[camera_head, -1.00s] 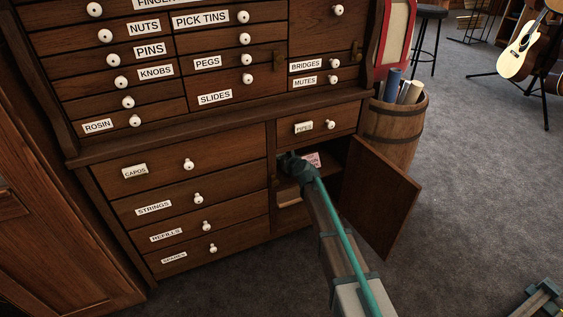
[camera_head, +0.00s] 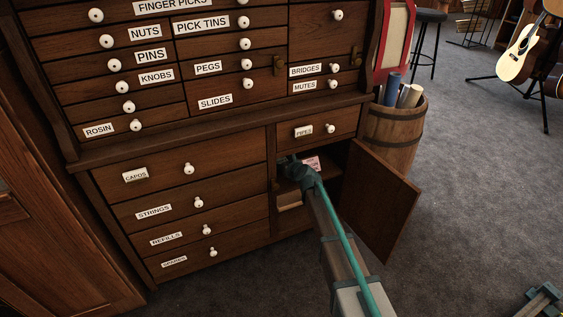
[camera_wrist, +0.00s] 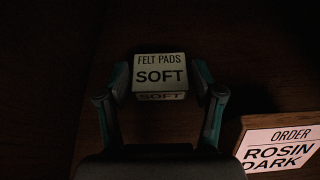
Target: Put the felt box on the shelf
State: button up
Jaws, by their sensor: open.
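The felt box (camera_wrist: 159,72), a small pale box lettered "FELT PADS SOFT", stands upright on dark wood in the wrist view. My gripper (camera_wrist: 161,84) is open, with one finger at each side of the box. The fingers are very near its sides; I cannot tell whether they touch it. In the head view my gripper (camera_head: 290,162) reaches into the open compartment of the wooden cabinet (camera_head: 230,145), onto its shelf (camera_head: 327,179). The box cannot be made out there, behind the gripper and in shadow.
An order card (camera_wrist: 280,150) reading "ROSIN DARK" stands close to the right finger; its pinkish face shows in the head view (camera_head: 312,163). The cabinet door (camera_head: 380,200) hangs open at right. A pale item (camera_head: 290,201) lies in the lower compartment. A barrel (camera_head: 397,130) stands beyond the door.

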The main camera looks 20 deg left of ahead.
jog(key=s+d+p, duration=0.4)
jog(key=s+d, duration=0.5)
jog(key=s, duration=0.1)
jog(key=shift+d+r, duration=0.4)
jog(key=shift+r, duration=0.05)
